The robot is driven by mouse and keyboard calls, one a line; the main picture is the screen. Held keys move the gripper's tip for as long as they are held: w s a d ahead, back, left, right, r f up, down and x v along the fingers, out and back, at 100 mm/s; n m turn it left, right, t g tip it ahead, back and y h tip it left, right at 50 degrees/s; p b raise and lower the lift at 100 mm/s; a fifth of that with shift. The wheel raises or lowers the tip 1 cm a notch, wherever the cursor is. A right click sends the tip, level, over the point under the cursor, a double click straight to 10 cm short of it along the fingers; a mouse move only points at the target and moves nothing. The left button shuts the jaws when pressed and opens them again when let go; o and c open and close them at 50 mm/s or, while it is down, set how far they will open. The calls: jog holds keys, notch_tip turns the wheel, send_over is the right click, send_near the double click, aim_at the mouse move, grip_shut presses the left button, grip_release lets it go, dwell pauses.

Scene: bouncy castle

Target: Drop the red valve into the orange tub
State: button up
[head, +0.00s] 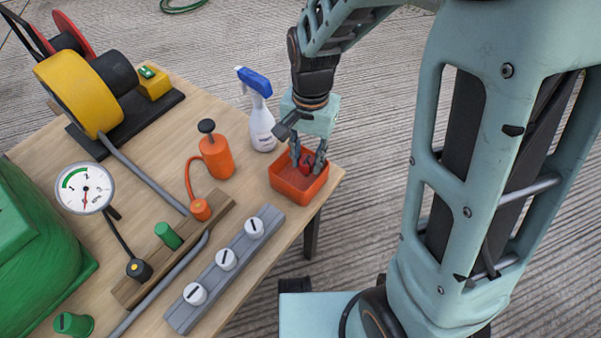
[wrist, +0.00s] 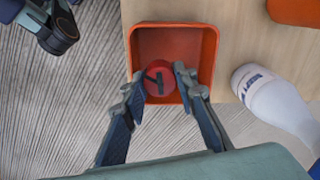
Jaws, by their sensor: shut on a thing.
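The red valve (wrist: 158,80) is a small round red piece with a dark mark on its top. My gripper (wrist: 158,84) is shut on it, one finger on each side. In the head view the valve (head: 306,163) shows between the fingertips of my gripper (head: 307,160), over the orange tub (head: 300,187). The tub is a square open box near the table's right corner. In the wrist view the valve lies within the outline of the tub (wrist: 213,60), near its lower wall. I cannot tell whether it touches the floor of the tub.
A spray bottle (head: 260,123) with a blue head stands just behind the tub. An orange pump bottle (head: 216,157) is to its left. A grey strip (head: 240,257) with white knobs lies in front. The table's right edge is close to the tub.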

jog(key=o, duration=1.1)
jog(key=shift+o, duration=0.2)
jog(key=shift+r, duration=0.1)
notch_tip(320, 180, up, 12)
jog(key=shift+d, duration=0.1)
